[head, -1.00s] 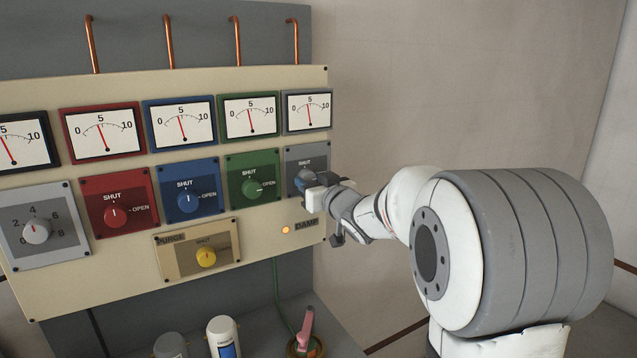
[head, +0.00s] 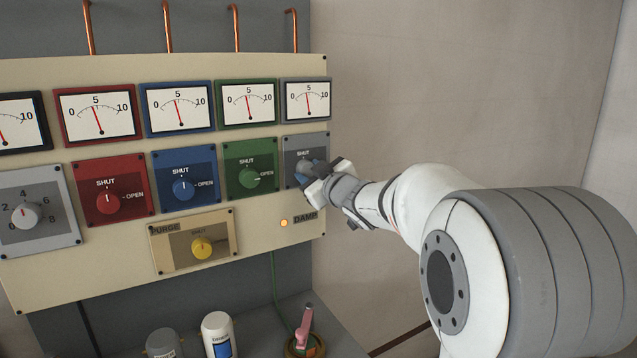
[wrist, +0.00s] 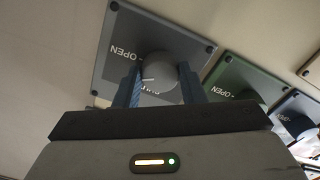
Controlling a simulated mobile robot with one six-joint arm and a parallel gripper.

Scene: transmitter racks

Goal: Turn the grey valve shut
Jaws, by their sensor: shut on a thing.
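The grey valve (head: 303,165) is a round knob on a grey plate at the right end of the panel, partly hidden by my gripper (head: 310,174) in the head view. In the wrist view, turned about, the blue fingers of my gripper (wrist: 160,88) stand on either side of the grey knob (wrist: 162,70), shut on it. Its white pointer mark points left there, between the OPEN and SHUT labels. The grey gauge (head: 307,99) above it has its needle close to 5.
A yellow purge knob (head: 202,248) and a lit orange DAMP lamp (head: 284,223) are below. Bare wall lies to the right.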

